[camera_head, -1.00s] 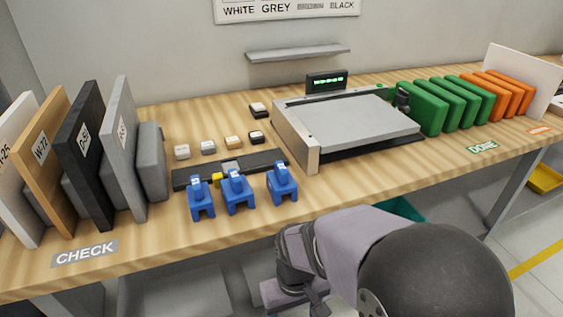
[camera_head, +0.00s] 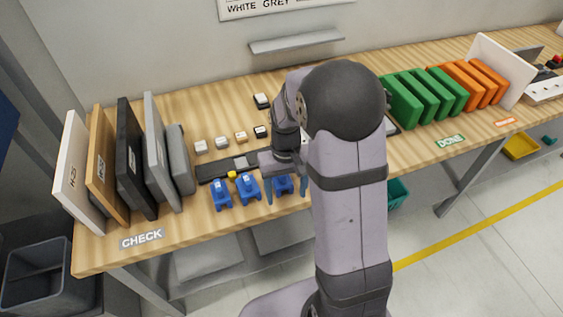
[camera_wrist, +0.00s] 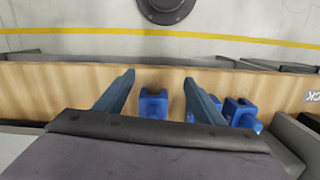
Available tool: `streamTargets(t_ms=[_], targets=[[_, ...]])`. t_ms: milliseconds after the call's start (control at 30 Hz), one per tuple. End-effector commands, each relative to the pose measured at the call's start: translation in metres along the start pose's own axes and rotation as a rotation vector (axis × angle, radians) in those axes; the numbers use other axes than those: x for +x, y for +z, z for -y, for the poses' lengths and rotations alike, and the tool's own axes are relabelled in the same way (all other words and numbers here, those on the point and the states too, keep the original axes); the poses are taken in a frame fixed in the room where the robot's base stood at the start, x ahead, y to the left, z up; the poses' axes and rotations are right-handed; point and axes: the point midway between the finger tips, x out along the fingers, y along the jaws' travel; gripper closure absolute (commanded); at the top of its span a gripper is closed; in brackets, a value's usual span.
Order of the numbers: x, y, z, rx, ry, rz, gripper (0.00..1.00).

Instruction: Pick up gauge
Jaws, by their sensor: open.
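Three small blue blocks with upright tops, which I take to be the gauges, stand in a row near the front edge of the wooden bench. In the head view they are the left gauge (camera_head: 221,196), the middle gauge (camera_head: 247,189) and the right gauge (camera_head: 283,185). My gripper (camera_head: 287,196) is open at the right gauge, with a finger on either side of it in the picture. In the wrist view this gauge (camera_wrist: 153,104) shows between the open fingers of my gripper (camera_wrist: 159,78). Whether the fingers touch it cannot be told. My arm hides part of the bench.
A dark strip (camera_head: 212,169) lies behind the gauges, with several small capped blocks beyond. Upright panels (camera_head: 135,165) stand at the left by the CHECK label. Green blocks (camera_head: 402,100) and orange blocks (camera_head: 486,85) stand at the right. My arm covers most of the machine.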

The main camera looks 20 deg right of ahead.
Motion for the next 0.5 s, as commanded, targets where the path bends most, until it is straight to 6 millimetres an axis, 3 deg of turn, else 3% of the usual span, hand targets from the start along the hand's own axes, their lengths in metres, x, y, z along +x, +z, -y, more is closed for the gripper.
streamTargets(t_ms=[100,200,300,500], targets=[[-0.015,-0.039,-0.001,-0.012,0.001,-0.058,0.37],[-0.033,-0.06,-0.001,-0.024,0.003,-0.101,0.37],[-0.044,-0.069,-0.001,-0.036,0.004,-0.115,0.37],[-0.042,-0.06,-0.001,-0.061,0.004,-0.081,0.37]])
